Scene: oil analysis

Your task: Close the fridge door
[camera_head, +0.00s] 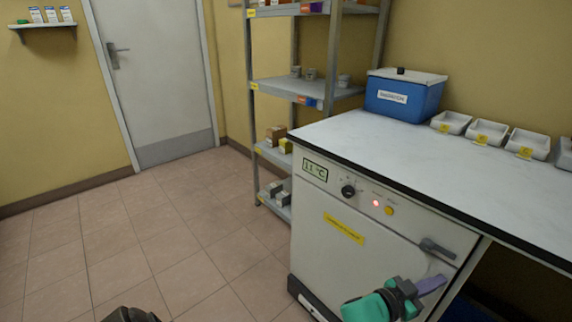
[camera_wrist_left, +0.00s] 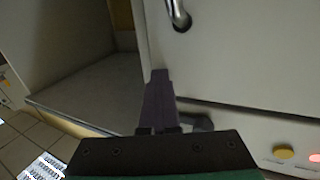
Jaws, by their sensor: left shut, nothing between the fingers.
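The fridge (camera_head: 330,265) is a white under-counter unit with a display, a knob and a red light on its top panel. Its door (camera_head: 345,240) has a yellow label and looks flush or nearly flush with the front; I cannot tell whether it is fully shut. A dark handle (camera_head: 438,248) sits at its upper right. My left gripper (camera_head: 432,285) is shut and empty, in front of the door's upper right, just below the handle. In the left wrist view its purple fingers (camera_wrist_left: 158,95) overlap the door edge; contact is unclear. My right gripper is out of view.
A white worktop (camera_head: 430,160) lies above the fridge, with a blue box (camera_head: 403,100) and small trays (camera_head: 487,132) on it. A metal shelf rack (camera_head: 290,85) stands left of it. The tiled floor (camera_head: 150,235) on the left is clear, towards a grey door (camera_head: 155,70).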

